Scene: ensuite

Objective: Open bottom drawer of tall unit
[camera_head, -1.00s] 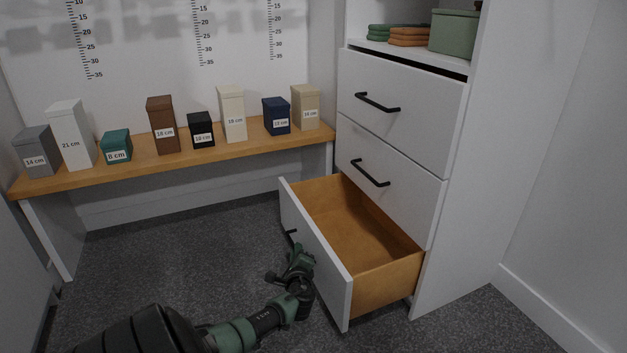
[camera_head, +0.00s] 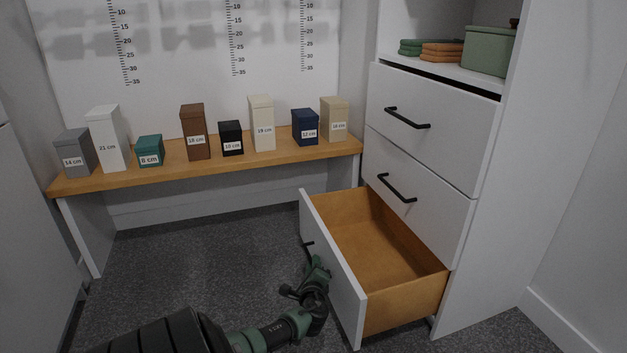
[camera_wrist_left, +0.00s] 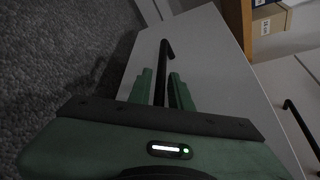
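The tall unit (camera_head: 480,190) is white, with the bottom drawer (camera_head: 405,312) pulled well out. The drawer's wooden inside is empty. Its white front (camera_head: 335,272) faces left and carries a black bar handle (camera_head: 308,243). My left gripper (camera_head: 318,268) is at this handle, low in front of the drawer. In the left wrist view the handle (camera_wrist_left: 166,50) passes between the two green fingers (camera_wrist_left: 161,90), which are close on either side of it. My right gripper is not in view.
Two closed drawers with black handles (camera_head: 407,118) are above. A wooden bench (camera_head: 215,163) with several labelled boxes stands at the back. The dark carpet (camera_head: 200,250) left of the drawer is clear. A white wall (camera_head: 575,220) is on the right.

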